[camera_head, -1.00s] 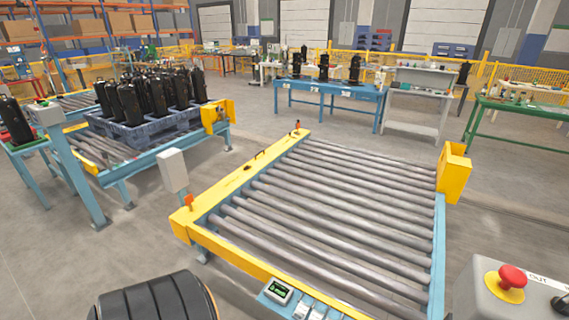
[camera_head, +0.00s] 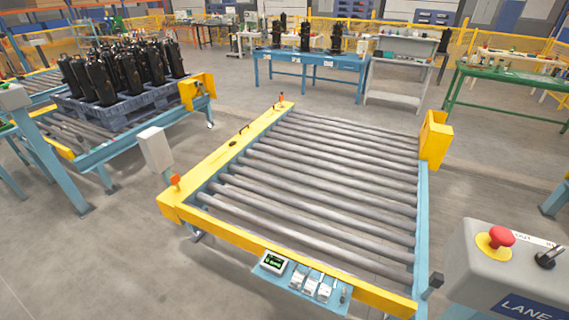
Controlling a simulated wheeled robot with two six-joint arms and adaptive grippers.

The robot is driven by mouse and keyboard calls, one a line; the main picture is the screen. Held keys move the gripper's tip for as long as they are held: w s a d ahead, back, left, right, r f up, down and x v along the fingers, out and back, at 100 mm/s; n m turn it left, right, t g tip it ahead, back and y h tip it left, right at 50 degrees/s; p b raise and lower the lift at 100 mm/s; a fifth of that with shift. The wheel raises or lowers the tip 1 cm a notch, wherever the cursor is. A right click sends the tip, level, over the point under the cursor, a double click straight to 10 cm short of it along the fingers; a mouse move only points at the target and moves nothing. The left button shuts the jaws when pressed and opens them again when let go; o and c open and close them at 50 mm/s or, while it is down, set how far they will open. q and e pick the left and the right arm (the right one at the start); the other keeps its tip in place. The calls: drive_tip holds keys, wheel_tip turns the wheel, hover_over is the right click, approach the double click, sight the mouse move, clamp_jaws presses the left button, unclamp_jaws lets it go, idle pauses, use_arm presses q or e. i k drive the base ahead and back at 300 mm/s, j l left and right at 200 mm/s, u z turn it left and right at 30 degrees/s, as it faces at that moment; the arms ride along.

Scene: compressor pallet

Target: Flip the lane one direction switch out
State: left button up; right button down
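A grey control box (camera_head: 505,275) stands at the lower right, cut by the frame edge. On its top is a black lever switch (camera_head: 549,257) with a chrome stem, beside a white label strip (camera_head: 530,240) whose lettering I can only partly read. A blue plate on its front begins with "LANE" (camera_head: 525,307); the rest is cut off. A red mushroom button (camera_head: 501,237) on a yellow ring sits left of the lever. I cannot tell the lever's set position. Neither of my grippers shows in this view.
An empty roller conveyor (camera_head: 310,190) with a yellow and blue frame fills the middle. A small panel with a green display (camera_head: 273,263) is on its front edge. A blue pallet (camera_head: 130,115) of black compressors is on another conveyor at left. Grey floor lies around them.

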sight(546, 261)
drive_tip(key=z, duration=1.75)
